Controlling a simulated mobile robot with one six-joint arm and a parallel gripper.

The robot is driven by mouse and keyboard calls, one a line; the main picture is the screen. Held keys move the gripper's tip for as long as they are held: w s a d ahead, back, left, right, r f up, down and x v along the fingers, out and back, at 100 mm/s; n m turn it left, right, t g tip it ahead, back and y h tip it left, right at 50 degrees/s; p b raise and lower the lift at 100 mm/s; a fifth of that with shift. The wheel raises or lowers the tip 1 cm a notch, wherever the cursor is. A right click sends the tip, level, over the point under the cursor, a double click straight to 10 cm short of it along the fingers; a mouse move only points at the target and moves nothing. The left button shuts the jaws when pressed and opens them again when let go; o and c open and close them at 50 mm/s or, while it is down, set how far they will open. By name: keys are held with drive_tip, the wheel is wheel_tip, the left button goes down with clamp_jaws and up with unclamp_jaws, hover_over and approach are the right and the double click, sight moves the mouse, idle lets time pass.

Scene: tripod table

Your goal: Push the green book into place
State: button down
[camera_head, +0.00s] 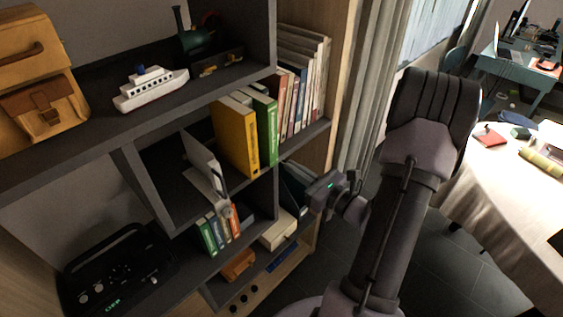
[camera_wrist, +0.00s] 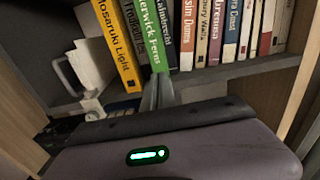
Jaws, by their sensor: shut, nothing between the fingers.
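The green book (camera_head: 269,132) stands upright on the middle shelf, just right of a yellow book (camera_head: 240,137). Its spine faces out and stands near the shelf's front edge. In the wrist view the green book (camera_wrist: 157,38) stands between a dark book and another dark-spined book. My gripper (camera_wrist: 158,88) is shut and empty, with its fingertips just below the foot of the green spine in the picture. Whether they touch the book cannot be told. In the head view my gripper's body shows to the lower right of the book; its fingertips are not clear there.
A row of several books (camera_head: 312,85) stands right of the green book. A grey divider (camera_head: 276,185) runs below it. White items (camera_head: 205,170) lean in the left compartment. A toy ship (camera_head: 151,88) sits on the upper shelf. A curtain hangs at the right.

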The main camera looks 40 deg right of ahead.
sight(274, 155)
drive_tip(key=shift+w+a, duration=0.2)
drive_tip(key=shift+w, duration=2.05)
drive_tip(key=w, duration=0.5)
drive_tip(key=shift+w+a, duration=0.2)
drive_tip(key=shift+w, duration=0.15)
drive_tip(key=shift+s, duration=0.1)
